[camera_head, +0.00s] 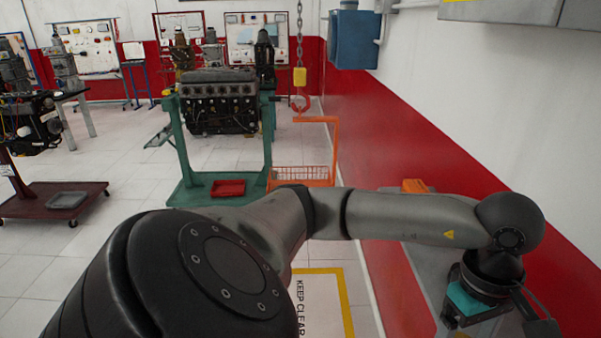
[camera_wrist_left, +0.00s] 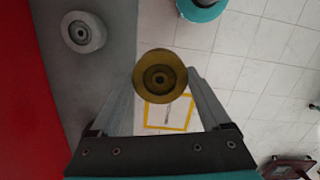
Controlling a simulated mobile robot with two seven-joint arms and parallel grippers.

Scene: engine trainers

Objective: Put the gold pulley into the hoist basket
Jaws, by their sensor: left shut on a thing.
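The gold pulley (camera_wrist_left: 160,77) is round with a dark centre hole. In the left wrist view it sits between the two fingertips of my left gripper (camera_wrist_left: 160,85), which is shut on it above the bench edge and floor. In the head view my left arm crosses to the lower right, where the wrist and gripper (camera_head: 478,303) show partly; the pulley cannot be made out there. The hoist basket (camera_head: 302,176) is an orange wire basket with a tall orange frame, below the red hook (camera_head: 300,103) and chain. It is well away from the gripper. My right gripper is not in view.
A grey bench (camera_wrist_left: 95,70) runs along the red wall, with a pale round pulley (camera_wrist_left: 83,31) on it. An engine (camera_head: 220,105) on a green stand (camera_head: 190,150) is left of the basket. A yellow-edged KEEP CLEAR floor area (camera_head: 318,300) looks clear.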

